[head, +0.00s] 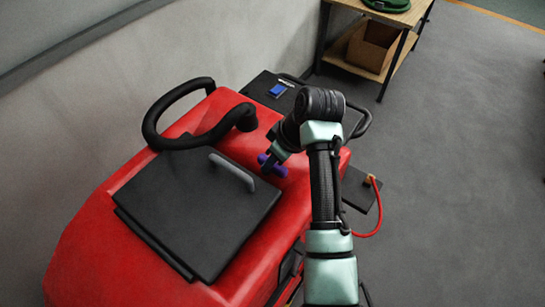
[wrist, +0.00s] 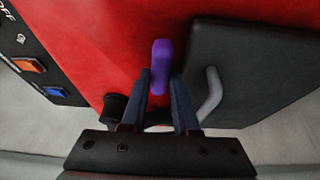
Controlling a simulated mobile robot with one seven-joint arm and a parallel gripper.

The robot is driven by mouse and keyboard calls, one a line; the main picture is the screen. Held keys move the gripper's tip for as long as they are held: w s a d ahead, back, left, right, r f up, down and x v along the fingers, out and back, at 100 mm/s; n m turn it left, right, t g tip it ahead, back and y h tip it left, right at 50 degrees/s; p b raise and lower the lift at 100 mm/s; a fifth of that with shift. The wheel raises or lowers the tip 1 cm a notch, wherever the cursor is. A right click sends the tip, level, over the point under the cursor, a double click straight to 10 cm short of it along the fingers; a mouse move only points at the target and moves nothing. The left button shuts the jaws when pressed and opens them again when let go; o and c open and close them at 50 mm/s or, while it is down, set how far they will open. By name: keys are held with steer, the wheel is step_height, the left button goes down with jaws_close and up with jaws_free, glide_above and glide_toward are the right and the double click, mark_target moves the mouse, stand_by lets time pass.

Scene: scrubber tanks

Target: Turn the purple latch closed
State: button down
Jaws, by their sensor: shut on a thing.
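The purple latch (head: 278,170) is on the red top of the scrubber machine, right of the black lid's grey handle. In the wrist view the purple latch (wrist: 161,62) stands between the fingertips, its long side running away from my gripper. My gripper (wrist: 162,85) is shut on the latch, with one dark finger on each side. In the head view my gripper (head: 271,160) comes down onto the latch from the upper right. The arm hides part of the red top around it.
The black lid (head: 190,220) with its grey handle (head: 232,172) lies left of the latch. A black steering handle (head: 190,140) rises behind it. A dark panel with a blue switch (head: 277,90) is at the back. A wooden shelf table (head: 372,45) stands beyond. Grey floor is clear at right.

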steer(key=m+p, duration=0.2)
steer(key=m+t+h+p, duration=0.1)
steer(key=m, duration=0.1)
steer(key=shift+s+a+r, duration=0.25)
steer(key=shift+a, duration=0.05)
steer(key=m+p, duration=0.1)
steer(key=m+h, duration=0.1)
steer(key=m, duration=0.1)
steer(key=m+p, duration=0.1)
steer(key=shift+a+m+t+h+p, duration=0.3)
steer(key=shift+a+t, duration=0.05)
steer(key=shift+t, duration=0.05)
steer(key=m+h, duration=0.1)
steer(key=m, duration=0.1)
steer(key=m+h+p, duration=0.1)
steer(key=m, duration=0.1)
steer(key=shift+a+f+m, duration=0.1)
steer(key=shift+a+m, duration=0.2)
steer(key=shift+a, duration=0.05)
steer(key=shift+w+a+m+g+h+b, duration=0.15)
steer(key=shift+m+h, duration=0.1)
steer(key=shift+m, duration=0.5)
steer(key=shift+s+m+g+h+b, duration=0.1)
steer(key=shift+m+h, duration=0.1)
steer(key=shift+m, duration=0.5)
steer(key=shift+w+a+m+g+h+b, duration=0.15)
steer(key=shift+m+h, duration=0.1)
steer(key=shift+m, duration=0.5)
